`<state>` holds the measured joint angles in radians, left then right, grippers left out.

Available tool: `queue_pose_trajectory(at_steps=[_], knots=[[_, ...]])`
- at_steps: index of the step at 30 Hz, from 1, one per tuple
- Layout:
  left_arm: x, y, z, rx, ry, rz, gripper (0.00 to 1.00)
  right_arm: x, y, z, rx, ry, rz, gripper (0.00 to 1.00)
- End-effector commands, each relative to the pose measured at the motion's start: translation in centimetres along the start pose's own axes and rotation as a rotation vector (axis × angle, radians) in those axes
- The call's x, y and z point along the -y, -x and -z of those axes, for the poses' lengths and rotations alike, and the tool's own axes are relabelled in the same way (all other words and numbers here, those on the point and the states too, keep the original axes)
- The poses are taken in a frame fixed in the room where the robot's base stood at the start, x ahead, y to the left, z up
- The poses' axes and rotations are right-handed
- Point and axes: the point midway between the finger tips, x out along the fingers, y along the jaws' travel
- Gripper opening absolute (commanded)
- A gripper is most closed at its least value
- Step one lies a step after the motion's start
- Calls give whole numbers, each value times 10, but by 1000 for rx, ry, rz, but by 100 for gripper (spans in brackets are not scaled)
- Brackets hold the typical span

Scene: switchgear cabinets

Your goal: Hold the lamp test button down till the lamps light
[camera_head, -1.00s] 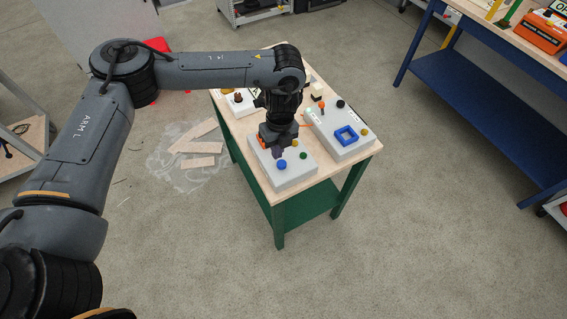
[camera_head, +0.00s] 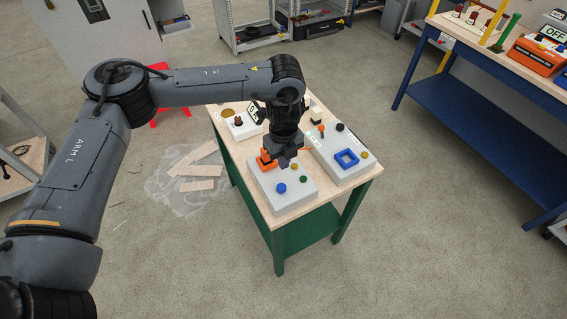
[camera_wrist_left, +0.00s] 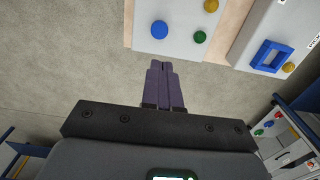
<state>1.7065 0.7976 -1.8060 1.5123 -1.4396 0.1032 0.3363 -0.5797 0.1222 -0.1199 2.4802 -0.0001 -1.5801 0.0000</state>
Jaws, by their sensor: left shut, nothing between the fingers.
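A light grey box (camera_head: 290,204) lies on the near part of the wooden-topped table. It carries a round blue button (camera_head: 281,188), a green one (camera_head: 303,179) and a yellow one (camera_head: 295,167). No readable label shows which is the lamp test button, and no clear glow shows. My left gripper (camera_head: 283,163) points down over the far part of this box, apart from the blue button. In the left wrist view its purple fingers (camera_wrist_left: 162,68) are together and empty. The blue button (camera_wrist_left: 159,30) shows just beyond the fingertips. My right gripper is not in view.
A second grey box (camera_head: 325,160) with a blue square frame (camera_head: 347,158) stands at the right. A smaller box with a dark knob (camera_head: 238,122) stands at the far left of the table. An orange part (camera_head: 266,160) shows beside the gripper. Wooden planks (camera_head: 198,171) lie on the floor.

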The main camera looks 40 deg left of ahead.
Motion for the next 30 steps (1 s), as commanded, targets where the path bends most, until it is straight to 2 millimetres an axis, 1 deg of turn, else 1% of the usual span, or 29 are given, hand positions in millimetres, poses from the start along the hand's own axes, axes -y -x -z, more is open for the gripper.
queue_pose_trajectory(at_steps=[1, 5, 12, 18, 24, 30], knots=[[-1, -10, 0, -1, 0, -2, 0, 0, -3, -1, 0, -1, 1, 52], [-1, -31, 0, 1, 0, -3, 0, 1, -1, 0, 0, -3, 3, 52], [0, -76, 0, 0, -1, -2, 0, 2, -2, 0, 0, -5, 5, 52], [0, -103, 0, 1, -1, -1, 0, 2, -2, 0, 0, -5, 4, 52], [0, -118, 0, 0, 1, 0, 0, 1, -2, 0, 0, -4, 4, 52], [0, -122, 0, 1, 1, 0, 0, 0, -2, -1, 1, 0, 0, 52]])
